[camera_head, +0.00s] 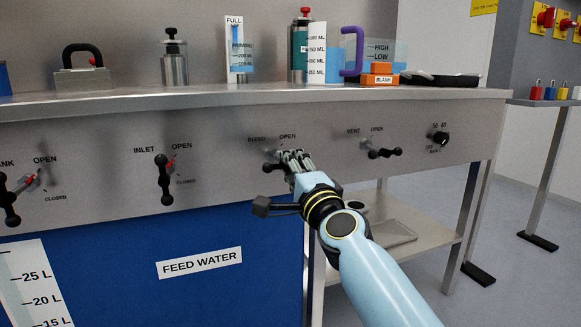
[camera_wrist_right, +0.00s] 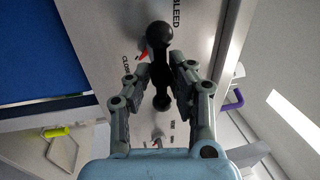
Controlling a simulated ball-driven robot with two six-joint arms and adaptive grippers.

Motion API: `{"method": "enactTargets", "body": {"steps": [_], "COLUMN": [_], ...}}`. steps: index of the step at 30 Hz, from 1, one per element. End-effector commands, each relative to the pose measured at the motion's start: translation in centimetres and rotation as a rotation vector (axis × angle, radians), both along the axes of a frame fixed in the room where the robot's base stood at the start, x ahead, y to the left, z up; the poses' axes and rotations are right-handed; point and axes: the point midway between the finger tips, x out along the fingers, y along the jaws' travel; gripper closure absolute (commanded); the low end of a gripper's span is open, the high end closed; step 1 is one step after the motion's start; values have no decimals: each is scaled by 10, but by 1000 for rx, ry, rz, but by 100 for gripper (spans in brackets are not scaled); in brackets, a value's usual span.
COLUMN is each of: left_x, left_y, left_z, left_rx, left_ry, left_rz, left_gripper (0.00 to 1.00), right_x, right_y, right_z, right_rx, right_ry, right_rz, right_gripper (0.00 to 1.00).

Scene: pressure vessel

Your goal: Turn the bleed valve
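The bleed valve (camera_head: 268,153) is on the steel front panel, under the labels BLEED and OPEN. It has a black bar handle with ball ends and a red pointer, clear in the right wrist view (camera_wrist_right: 159,72). My right gripper (camera_head: 287,160) is at this valve and hides part of it in the head view. One ball end sticks out beyond the fingertips. My left gripper is not in view.
The inlet valve (camera_head: 164,180) is to the left and the vent valve (camera_head: 383,153) to the right on the same panel. The bench top (camera_head: 210,94) above carries bottles and blocks. A lower shelf (camera_head: 425,225) is below right.

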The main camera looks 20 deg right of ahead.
Motion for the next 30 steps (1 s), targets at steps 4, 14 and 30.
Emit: {"method": "enactTargets", "body": {"steps": [4, 14, 30], "left_x": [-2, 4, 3], "left_y": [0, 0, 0], "left_z": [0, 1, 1], "left_rx": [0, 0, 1], "left_ry": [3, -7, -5], "left_rz": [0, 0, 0], "left_gripper": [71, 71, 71], "right_x": [1, -4, -83], "right_y": [0, 0, -2], "right_z": [4, 0, -16], "right_rx": [-1, -5, 0], "right_ry": [-6, -1, 0], "right_rz": [0, -2, 0], "right_gripper": [64, 64, 64]}}
